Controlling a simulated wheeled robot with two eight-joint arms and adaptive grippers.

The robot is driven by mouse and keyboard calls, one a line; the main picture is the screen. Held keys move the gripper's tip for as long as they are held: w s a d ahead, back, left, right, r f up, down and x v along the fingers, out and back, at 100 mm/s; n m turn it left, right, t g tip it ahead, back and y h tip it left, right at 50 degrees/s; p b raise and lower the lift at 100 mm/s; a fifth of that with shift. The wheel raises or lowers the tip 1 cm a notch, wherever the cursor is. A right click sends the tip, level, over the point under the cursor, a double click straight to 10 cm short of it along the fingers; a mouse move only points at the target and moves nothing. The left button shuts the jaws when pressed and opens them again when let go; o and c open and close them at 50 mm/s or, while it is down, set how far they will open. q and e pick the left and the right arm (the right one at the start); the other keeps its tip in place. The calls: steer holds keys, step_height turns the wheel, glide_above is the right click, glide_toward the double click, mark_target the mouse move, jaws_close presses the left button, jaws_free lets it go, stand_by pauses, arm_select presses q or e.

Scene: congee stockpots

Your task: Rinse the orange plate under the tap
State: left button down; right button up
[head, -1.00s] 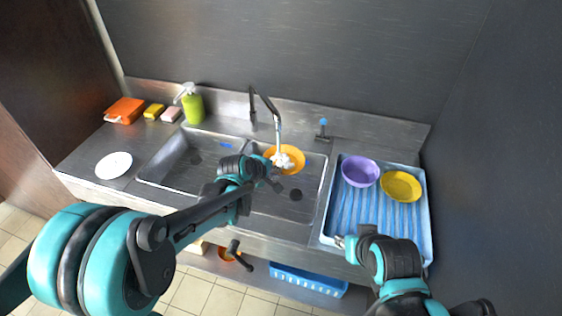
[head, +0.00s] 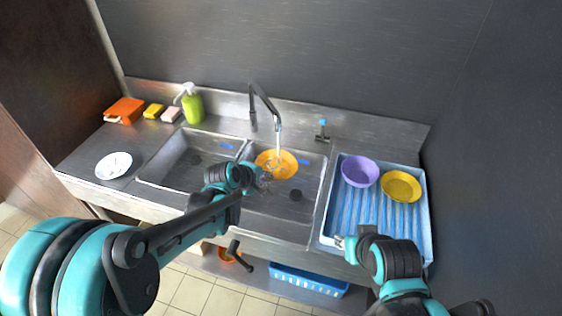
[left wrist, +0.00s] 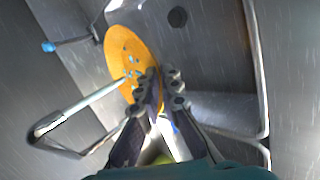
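The orange plate (head: 284,160) is in the right basin below the tap (head: 264,102). A stream of water falls from the spout onto it, and pale bluish flecks show on its face. My left gripper (head: 264,182) is at the plate's near edge. In the left wrist view, the fingers (left wrist: 163,78) lie close together on either side of the rim of the orange plate (left wrist: 122,50), shut on it. The plate is above the basin floor, by how much I cannot tell. My right gripper (head: 340,241) is by the front of the drying tray; its finger opening is unclear.
The blue drying tray (head: 348,208) on the right holds a purple bowl (head: 360,172) and a yellow bowl (head: 401,186). A white plate (head: 114,165) lies on the left counter. A green soap bottle (head: 193,106) and sponges (head: 154,111) stand behind. The left basin (head: 180,165) looks empty.

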arm_select(q)
steer(key=shift+s+a, duration=0.4)
steer(key=shift+s, duration=0.25)
steer(key=shift+s+a, duration=0.4)
steer(key=shift+s, duration=0.3)
steer(key=shift+s+a, duration=0.4)
steer(key=shift+s, duration=0.25)
steer(key=shift+r, duration=0.1)
steer(key=p+v, duration=0.4)
steer(key=v, duration=0.2)
steer(key=shift+s+a+f, duration=0.15)
steer(key=shift+s+f, duration=0.1)
steer(key=shift+s, duration=0.2)
